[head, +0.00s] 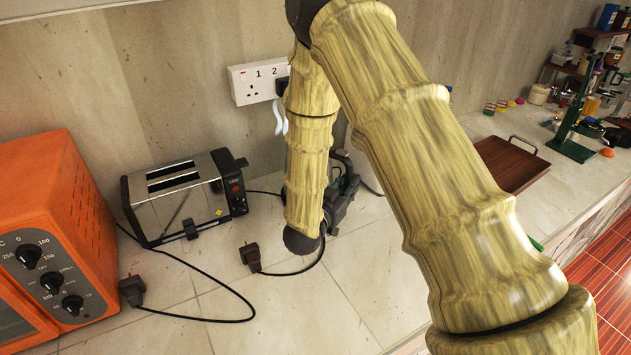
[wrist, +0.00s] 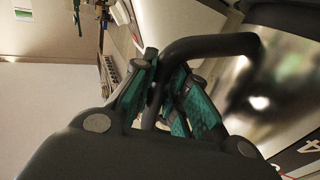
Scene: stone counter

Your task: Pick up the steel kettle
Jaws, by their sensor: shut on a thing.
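The steel kettle (wrist: 275,85) fills the right side of the wrist view, with a shiny metal body and a dark curved handle (wrist: 205,45). My gripper (wrist: 165,92) has its teal-padded fingers closed around the handle, one finger on each side. In the head view my gripper (head: 342,192) shows partly beside my arm, low over the counter behind it. The kettle is mostly hidden by my arm there. I cannot tell whether its base touches the counter.
A toaster (head: 185,200) and an orange oven (head: 50,225) stand at left. Black plugs and cords (head: 250,257) lie in front. A wall socket (head: 255,80) is behind. A brown tray (head: 510,163) lies at right. The front middle counter (head: 370,270) is mostly clear.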

